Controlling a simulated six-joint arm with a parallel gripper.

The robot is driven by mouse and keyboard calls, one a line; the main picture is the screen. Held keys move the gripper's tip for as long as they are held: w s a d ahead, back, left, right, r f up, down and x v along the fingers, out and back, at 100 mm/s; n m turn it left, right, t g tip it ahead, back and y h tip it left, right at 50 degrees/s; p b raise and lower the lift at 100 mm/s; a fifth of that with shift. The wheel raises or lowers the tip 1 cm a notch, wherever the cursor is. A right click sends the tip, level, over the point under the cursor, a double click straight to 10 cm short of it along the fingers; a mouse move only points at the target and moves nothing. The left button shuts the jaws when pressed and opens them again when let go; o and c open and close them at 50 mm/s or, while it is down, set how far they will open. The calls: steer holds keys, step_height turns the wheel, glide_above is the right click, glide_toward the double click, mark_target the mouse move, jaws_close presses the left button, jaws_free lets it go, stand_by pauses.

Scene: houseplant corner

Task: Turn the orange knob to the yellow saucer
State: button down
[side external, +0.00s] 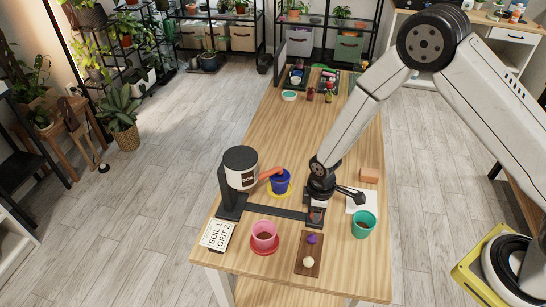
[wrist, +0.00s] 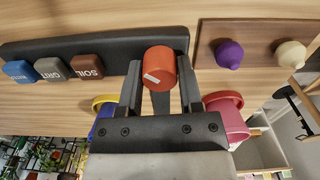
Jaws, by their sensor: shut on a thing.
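The orange knob (wrist: 160,68) sits on a black control bar between my gripper's (wrist: 159,86) two fingers, which are shut on it. A white mark shows on its face, toward the lower left. In the side view the knob (side external: 316,215) is partly hidden below my gripper (side external: 318,206). The yellow saucer (side external: 269,190) holds a blue pot (side external: 280,182); the saucer's rim (wrist: 103,99) shows at left in the wrist view. The dispenser (side external: 240,167) has an orange spout (side external: 271,173) that points over the blue pot.
A pink pot (side external: 264,234) stands on a red saucer (side external: 264,249). A brown board (side external: 308,249) bears a purple knob and a cream knob. A teal pot (side external: 363,224) and a white sheet (side external: 367,203) are to the right. A sign (side external: 216,235) reads SOIL 1, GRIT 2.

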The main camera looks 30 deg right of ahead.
stand_by(0.4)
steer(key=shift+c, duration=1.3)
jaws_free()
steer(key=shift+r, duration=0.15)
steer(key=shift+r, duration=3.75)
